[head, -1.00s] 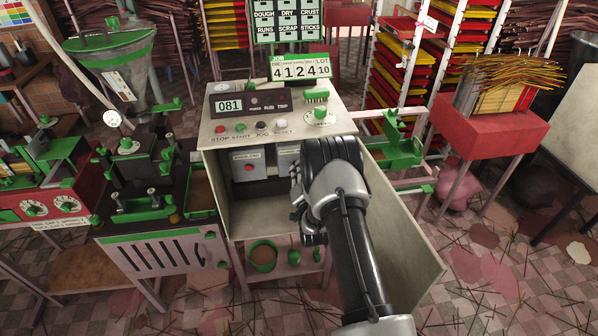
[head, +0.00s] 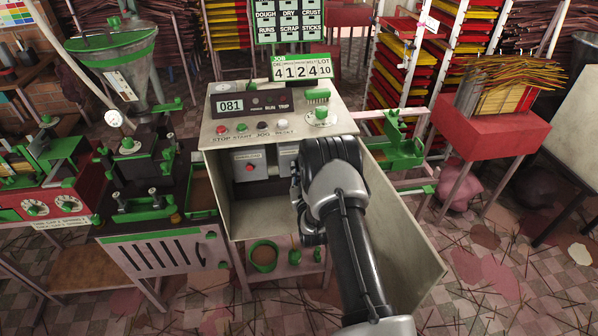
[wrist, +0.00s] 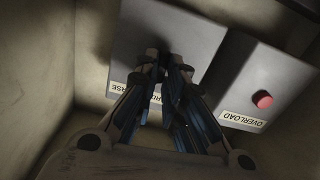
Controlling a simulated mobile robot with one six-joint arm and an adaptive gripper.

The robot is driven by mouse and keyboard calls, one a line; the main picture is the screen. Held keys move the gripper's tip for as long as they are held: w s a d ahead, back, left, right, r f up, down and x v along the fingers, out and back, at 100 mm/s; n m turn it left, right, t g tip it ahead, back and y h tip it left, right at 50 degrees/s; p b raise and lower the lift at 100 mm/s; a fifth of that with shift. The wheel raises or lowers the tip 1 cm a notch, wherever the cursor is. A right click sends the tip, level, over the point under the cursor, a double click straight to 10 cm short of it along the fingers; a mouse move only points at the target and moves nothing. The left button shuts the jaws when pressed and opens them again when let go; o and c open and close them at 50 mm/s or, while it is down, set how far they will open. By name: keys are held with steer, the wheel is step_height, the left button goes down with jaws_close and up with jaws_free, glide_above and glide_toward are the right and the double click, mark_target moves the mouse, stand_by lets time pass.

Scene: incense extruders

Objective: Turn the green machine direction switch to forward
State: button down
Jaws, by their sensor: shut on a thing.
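The green-trimmed machine (head: 222,140) has an open compartment below its console, and my gripper reaches into it from the right. In the wrist view, my gripper (wrist: 164,66) is closed at the front of a grey switch box (wrist: 190,30). It is shut on the direction switch, whose knob is mostly hidden between the dark fingertips. Labels ending in "RSE" and "ARD" show partly beside the fingers. I cannot read the switch's setting. In the head view, my wrist covers the fingertips and most of this box.
A second grey box with a red button (wrist: 262,99) and an "OVERLOAD" label (wrist: 243,122) sits beside the switch box. Compartment walls enclose my gripper closely. The open door (head: 405,235) stands right of my arm. The console above has several buttons and a display (head: 230,106).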

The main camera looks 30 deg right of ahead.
steer(key=shift+a+f+n, duration=0.1)
steer(key=shift+n, duration=1.9)
steer(key=shift+a+n, duration=0.1)
steer(key=shift+n, duration=1.9)
steer(key=c, duration=1.7)
jaws_free()
steer(key=v, duration=1.2)
